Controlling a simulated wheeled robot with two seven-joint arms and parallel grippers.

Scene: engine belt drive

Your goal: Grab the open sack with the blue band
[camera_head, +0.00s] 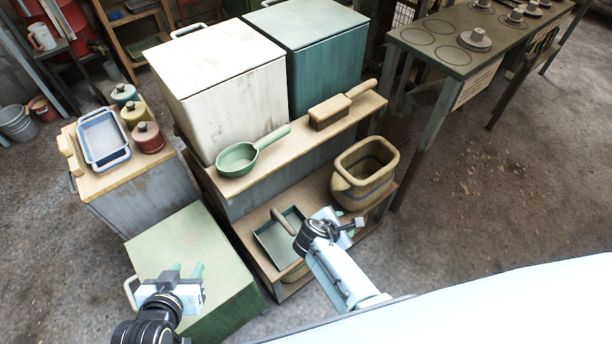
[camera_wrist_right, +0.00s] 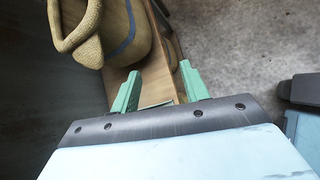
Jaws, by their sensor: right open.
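The open sack (camera_head: 348,190) is tan with a wide open mouth and a rolled rim. It stands upright on the lower shelf at the right end. In the right wrist view the sack (camera_wrist_right: 120,45) is at the top left, with a blue band around its side. My right gripper (camera_wrist_right: 160,92) is open and empty, its green fingers apart, with the sack beyond and to the left of them. In the head view my right gripper (camera_head: 352,224) is just below the sack. My left gripper (camera_head: 186,270) is open and empty above the green cabinet.
A dustpan (camera_head: 280,240) lies left of my right gripper on the lower shelf. The floor right of the shelf is clear.

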